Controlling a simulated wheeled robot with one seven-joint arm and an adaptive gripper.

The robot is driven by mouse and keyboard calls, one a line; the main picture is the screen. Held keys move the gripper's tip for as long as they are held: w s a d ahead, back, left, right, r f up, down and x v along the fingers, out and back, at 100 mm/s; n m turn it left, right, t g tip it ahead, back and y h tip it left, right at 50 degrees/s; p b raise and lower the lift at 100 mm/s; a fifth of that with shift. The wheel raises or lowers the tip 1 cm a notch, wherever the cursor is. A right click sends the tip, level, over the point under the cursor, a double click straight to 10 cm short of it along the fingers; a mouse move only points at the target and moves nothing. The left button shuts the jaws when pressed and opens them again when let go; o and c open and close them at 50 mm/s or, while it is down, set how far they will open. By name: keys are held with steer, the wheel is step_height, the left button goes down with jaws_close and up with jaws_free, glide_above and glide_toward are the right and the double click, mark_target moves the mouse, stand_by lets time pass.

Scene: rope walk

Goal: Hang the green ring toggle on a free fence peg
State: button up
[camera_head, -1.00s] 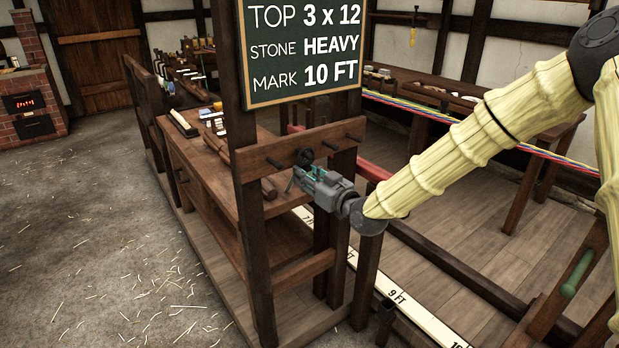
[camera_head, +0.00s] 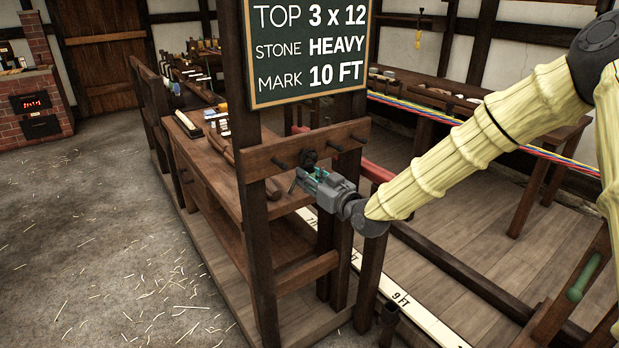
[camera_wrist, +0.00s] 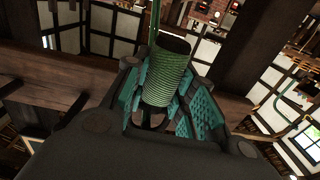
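My gripper (camera_head: 316,181) is at the fence rail (camera_head: 262,163), just in front of its pegs. In the wrist view its teal pads (camera_wrist: 172,100) close around a green ribbed cylinder, the green ring toggle (camera_wrist: 168,78). A dark round shape, apparently its ring, shows at the rail in the head view (camera_head: 309,158), beside or over a peg; I cannot tell whether it is around the peg. Bare pegs show to the left (camera_head: 279,163) and right (camera_head: 336,148) of it, and another farther right (camera_head: 359,139).
A chalkboard (camera_head: 308,50) hangs above the rail. A workbench (camera_head: 205,165) with tools stands behind it on the left. A green handle-like piece (camera_head: 577,293) is on a wooden frame at the right. Coloured ropes (camera_head: 470,119) stretch across behind my arm. The left floor is clear except straw.

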steer(key=o, duration=0.4)
steer(key=v, duration=1.2)
steer(key=s+d+f+m+g+h+p, duration=0.35)
steer(key=s+f, duration=0.55)
steer(key=f, duration=0.5)
steer(key=s+d+f+m+g+h+p, duration=0.2)
steer(key=s+d+f+g+h, duration=0.15)
steer(key=s+f, duration=0.8)
steer(key=s+d+f+g+h+p, duration=0.1)
steer(key=s+d+f+g, duration=0.1)
steer(key=s, duration=0.6)
steer(key=s+d+f+m+g+h+p, duration=0.1)
steer(key=s+d+f+g+p, duration=0.1)
steer(key=s+d+f, duration=0.2)
steer(key=s+d+f+m+g+h+p, duration=0.1)
steer(key=s+d+f+g+h, duration=0.1)
steer(key=s, duration=0.9)
steer(key=shift+s+d+f+m+g, duration=0.25)
steer(key=shift+d+f, duration=0.2)
steer(key=shift+f, duration=0.4)
steer(key=shift+s+d+f+g, duration=0.1)
steer(key=shift+d+f+g, duration=0.35)
steer(key=shift+f, duration=0.4)
